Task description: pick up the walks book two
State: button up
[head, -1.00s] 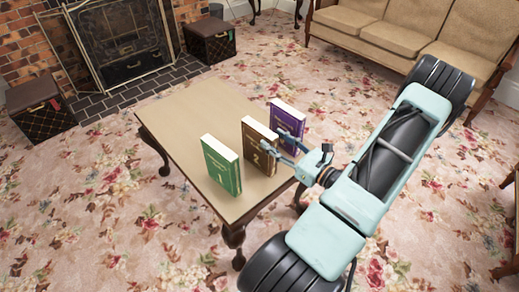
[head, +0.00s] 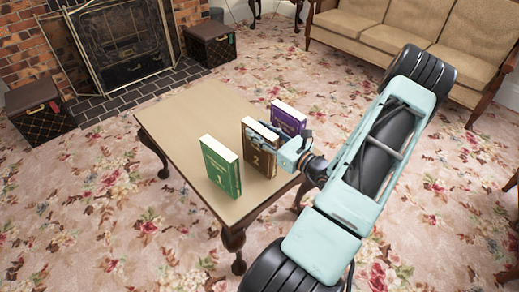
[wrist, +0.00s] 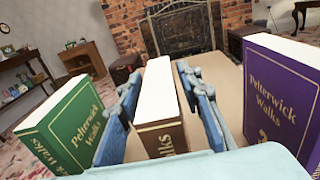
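The brown book marked 2 (head: 260,158) stands upright on the wooden table between two other books. In the wrist view its spine (wrist: 162,138) faces me. My gripper (head: 276,140) is at this book, with one finger on each side of it. In the wrist view the gripper (wrist: 158,82) looks open around the book, its fingers close to the covers; contact is not clear. The green book marked 1 (head: 222,168) stands to the left, and the purple book (head: 288,118) stands to the right, partly hidden behind my gripper in the head view.
The table (head: 190,115) is bare toward the fireplace (head: 120,45). Two dark boxes, one at the left (head: 40,110) and one behind (head: 210,44), stand on the floor. A sofa (head: 400,40) is at the back right.

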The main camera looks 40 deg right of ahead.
grip_shut()
jog(key=shift+r, duration=0.15)
